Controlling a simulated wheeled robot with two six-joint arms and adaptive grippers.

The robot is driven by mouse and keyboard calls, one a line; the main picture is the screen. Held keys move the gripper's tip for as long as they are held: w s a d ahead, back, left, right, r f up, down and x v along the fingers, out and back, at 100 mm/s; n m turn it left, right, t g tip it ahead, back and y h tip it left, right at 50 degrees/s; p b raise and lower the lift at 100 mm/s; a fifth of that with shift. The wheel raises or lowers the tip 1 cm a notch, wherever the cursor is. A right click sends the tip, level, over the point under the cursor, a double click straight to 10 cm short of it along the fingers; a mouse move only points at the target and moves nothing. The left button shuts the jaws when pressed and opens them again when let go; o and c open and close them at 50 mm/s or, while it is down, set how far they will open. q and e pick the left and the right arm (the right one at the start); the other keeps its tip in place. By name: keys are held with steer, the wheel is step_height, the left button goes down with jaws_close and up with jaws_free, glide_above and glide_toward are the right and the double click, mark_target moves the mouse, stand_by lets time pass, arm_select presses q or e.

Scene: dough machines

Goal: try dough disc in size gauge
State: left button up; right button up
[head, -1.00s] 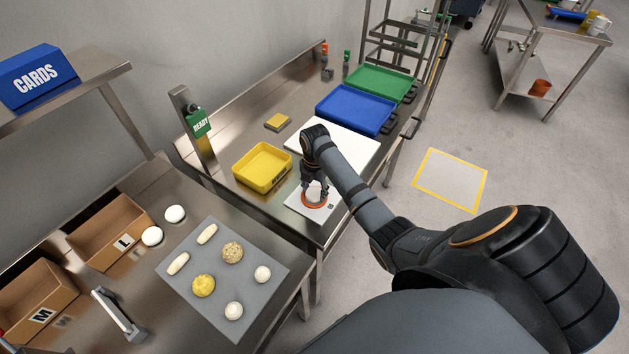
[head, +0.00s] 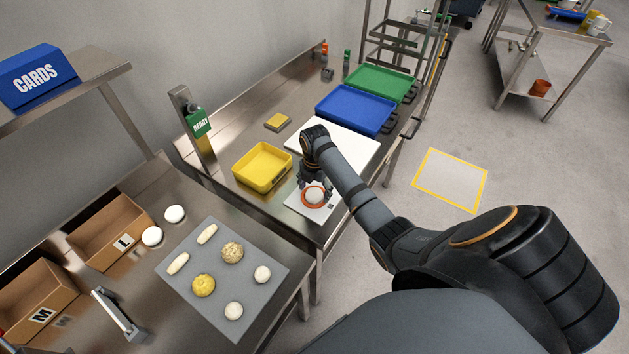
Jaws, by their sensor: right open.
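A pale dough disc (head: 314,195) lies at the orange ring of the size gauge (head: 304,200), with the ring around it as seen from here. The gauge sits on a small white plate (head: 322,213) on the steel table. My right gripper (head: 315,184) is open just above and behind the disc, apart from it as far as I can see; its fingers are small and partly hidden by the arm. Whether the disc lies flat inside the ring is too small to tell. My left gripper is not in view.
A yellow tray (head: 262,185) stands left of the gauge, and a white board (head: 352,148) lies behind it. Blue (head: 352,112) and green (head: 379,84) trays are farther back. A grey mat (head: 213,290) with several dough pieces lies on the near table, beside cardboard boxes (head: 110,213).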

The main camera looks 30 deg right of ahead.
steer(key=shift+r, duration=0.35)
step_height(320, 180, up, 7)
steer(key=shift+f, duration=0.1)
stand_by(1.1)
